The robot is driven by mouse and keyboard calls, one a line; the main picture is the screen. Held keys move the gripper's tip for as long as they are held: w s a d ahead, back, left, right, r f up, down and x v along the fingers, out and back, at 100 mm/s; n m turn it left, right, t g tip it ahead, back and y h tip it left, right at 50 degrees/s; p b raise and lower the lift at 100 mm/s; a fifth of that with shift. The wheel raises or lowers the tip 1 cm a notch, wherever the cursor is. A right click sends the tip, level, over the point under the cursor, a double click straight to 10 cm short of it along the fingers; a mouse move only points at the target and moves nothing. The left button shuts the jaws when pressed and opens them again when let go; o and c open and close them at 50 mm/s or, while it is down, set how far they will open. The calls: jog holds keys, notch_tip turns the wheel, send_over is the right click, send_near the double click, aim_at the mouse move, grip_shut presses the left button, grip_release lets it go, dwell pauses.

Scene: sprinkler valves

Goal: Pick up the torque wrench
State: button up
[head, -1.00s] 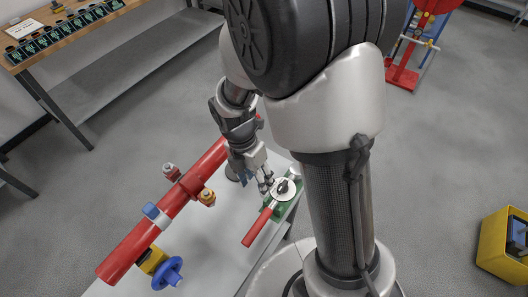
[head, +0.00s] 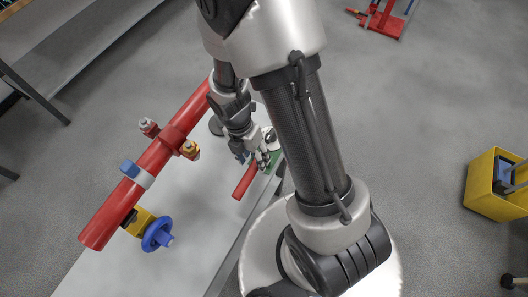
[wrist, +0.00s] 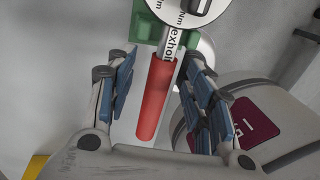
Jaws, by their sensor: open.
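The torque wrench has a red handle (head: 244,181), a metal shaft with lettering and a round white dial. It rests on a green holder on the white table. The wrench also shows in the wrist view (wrist: 156,100), with the dial cut off at the top edge. My gripper (head: 252,160) is open, above the wrench near its handle. In the wrist view my gripper's fingers (wrist: 160,76) stand apart on either side of the handle and shaft, and a gap shows on both sides. In the head view my gripper hides part of the shaft and holder.
A thick red pipe (head: 150,165) with small side fittings and a blue handwheel (head: 158,235) lies along the table left of the wrench. A yellow bin (head: 494,188) stands on the floor at the right. A red stand (head: 384,20) is at the back.

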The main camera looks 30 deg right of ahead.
aim_at(255, 161)
jog(key=f, duration=0.1)
jog(key=f+b, duration=0.1)
jog(key=f, duration=0.1)
jog(key=shift+s+d+f+b, duration=0.3)
jog(key=shift+s+f+b, duration=0.05)
jog(key=shift+s, duration=0.05)
jog(key=shift+r, duration=0.1)
jog(key=shift+c, duration=0.4)
grip_shut()
jog(key=shift+w, duration=0.1)
